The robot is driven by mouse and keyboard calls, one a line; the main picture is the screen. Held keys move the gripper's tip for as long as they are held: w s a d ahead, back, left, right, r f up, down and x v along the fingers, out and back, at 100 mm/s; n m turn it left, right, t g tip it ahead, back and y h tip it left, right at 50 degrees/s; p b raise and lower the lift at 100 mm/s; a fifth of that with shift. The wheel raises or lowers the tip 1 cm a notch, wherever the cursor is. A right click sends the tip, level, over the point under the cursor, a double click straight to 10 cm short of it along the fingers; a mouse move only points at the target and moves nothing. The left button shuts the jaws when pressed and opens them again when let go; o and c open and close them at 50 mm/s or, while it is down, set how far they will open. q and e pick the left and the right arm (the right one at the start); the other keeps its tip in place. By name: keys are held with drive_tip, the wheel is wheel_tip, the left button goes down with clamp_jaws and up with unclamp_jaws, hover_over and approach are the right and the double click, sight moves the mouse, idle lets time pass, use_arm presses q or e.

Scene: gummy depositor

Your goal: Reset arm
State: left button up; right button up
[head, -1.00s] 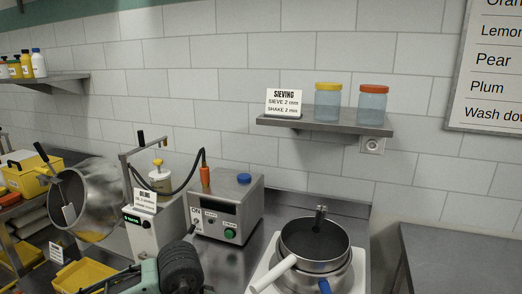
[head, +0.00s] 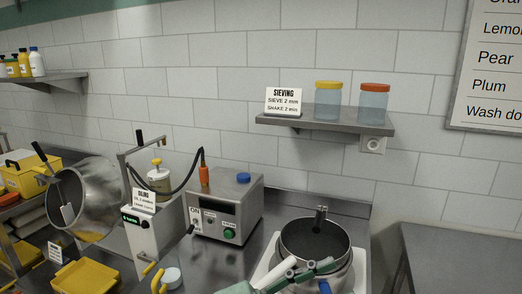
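My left gripper (head: 322,267) is low in the head view, in front of the steel pot (head: 308,229), with its pale green arm coming in from the bottom left. Its fingers overlap the pot's front wall. I cannot tell whether they touch it or whether they are open or shut. A blue handle (head: 325,287) shows below the fingers. My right gripper is out of view.
A steel control box (head: 243,215) and a labelled machine (head: 142,233) stand left of the pot. A tilted steel drum (head: 95,190) is at far left. A shelf (head: 350,125) with two jars is above. A bare steel table (head: 450,250) is at right.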

use_arm(q)
drive_tip(key=w+a+f+n+t+y, duration=0.1)
drive_tip(key=w+a+n+t+y, duration=0.55)
drive_tip(key=n, duration=0.65)
drive_tip(key=w+a+n+t+y, duration=0.45)
drive_tip(key=a+n+t, duration=0.25)
drive_tip(key=n+t, duration=0.45)
drive_tip(key=s+a+f+n+g+y, duration=0.1)
drive_tip(key=a+f+n+g+y, duration=0.3)
drive_tip(key=a+f+n+y, duration=0.45)
drive_tip(key=s+a+f+n+g+y, duration=0.1)
drive_tip(key=a+f+n+g+y, duration=0.3)
drive_tip(key=f+n, duration=0.75)
drive_tip(key=s+a+f+n+g+h, duration=0.15)
drive_tip(key=s+f+n+g, duration=0.3)
drive_tip(key=s+f, duration=0.55)
drive_tip(key=s+a+f+n+g, duration=0.2)
drive_tip(key=s+f+n+g, duration=0.35)
drive_tip(key=s, duration=0.65)
wheel_tip(320, 180, down, 28)
drive_tip(key=s+m+g, duration=0.2)
drive_tip(key=s+a+f, duration=0.3)
drive_tip(key=s+f, duration=1.2)
drive_tip(key=s, duration=0.1)
drive_tip(key=shift+a+f+g, duration=0.2)
drive_tip(key=shift+f+g, duration=0.15)
drive_tip(key=shift+g, duration=0.05)
